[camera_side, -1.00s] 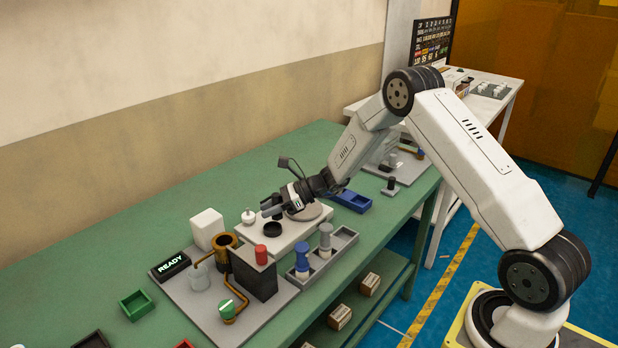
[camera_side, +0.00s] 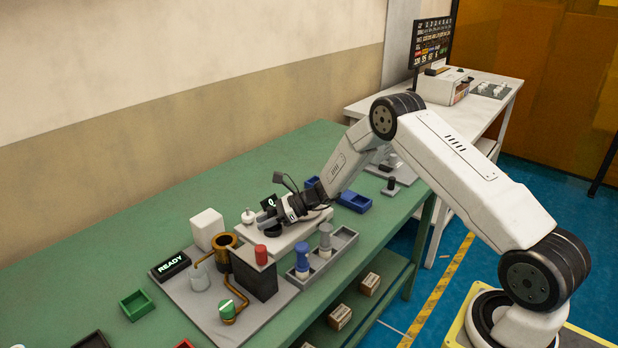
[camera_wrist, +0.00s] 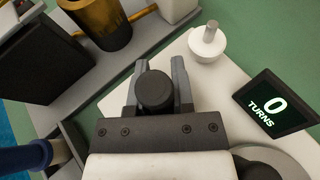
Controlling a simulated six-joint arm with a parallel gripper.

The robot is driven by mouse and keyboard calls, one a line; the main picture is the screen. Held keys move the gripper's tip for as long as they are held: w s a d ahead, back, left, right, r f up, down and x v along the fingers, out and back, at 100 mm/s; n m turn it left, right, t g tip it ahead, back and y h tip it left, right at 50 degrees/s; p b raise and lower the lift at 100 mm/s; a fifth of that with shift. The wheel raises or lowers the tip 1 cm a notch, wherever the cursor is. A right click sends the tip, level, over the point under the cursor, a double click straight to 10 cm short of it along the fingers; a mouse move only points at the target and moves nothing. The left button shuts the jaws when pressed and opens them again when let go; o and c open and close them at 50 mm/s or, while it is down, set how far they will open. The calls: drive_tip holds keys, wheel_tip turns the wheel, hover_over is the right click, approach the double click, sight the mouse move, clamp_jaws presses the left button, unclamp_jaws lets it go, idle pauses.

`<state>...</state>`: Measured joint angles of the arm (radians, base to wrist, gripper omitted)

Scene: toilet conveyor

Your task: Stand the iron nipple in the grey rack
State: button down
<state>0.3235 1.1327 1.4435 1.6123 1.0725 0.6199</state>
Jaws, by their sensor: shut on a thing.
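A dark round-topped cylinder (camera_wrist: 154,90), which looks like the iron nipple, stands between my gripper's fingers over a white plate; its lower part is hidden. My gripper (camera_wrist: 158,72) is shut on it, with one finger on each side. In the side view my gripper (camera_side: 267,218) is low over the white plate (camera_side: 285,238), and the dark piece (camera_side: 272,232) shows just under it. The grey rack (camera_side: 346,238) lies in front of the plate, to its right. It holds a blue-topped piece (camera_side: 302,262) and a grey piece (camera_side: 325,238), both upright.
A white knob with a pin (camera_wrist: 208,42) stands beside my fingers on the plate. A display reading 0 TURNS (camera_wrist: 272,104) stands at the plate's far side. A black block with a red cap (camera_side: 261,256) and a brass pot (camera_side: 224,242) stand left. A blue tray (camera_side: 354,201) lies right.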

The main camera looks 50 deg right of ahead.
drive_tip(key=shift+f, duration=0.25)
drive_tip(key=shift+c, duration=2.4)
unclamp_jaws()
drive_tip(key=shift+v, duration=3.9)
drive_tip(key=shift+o, duration=0.5)
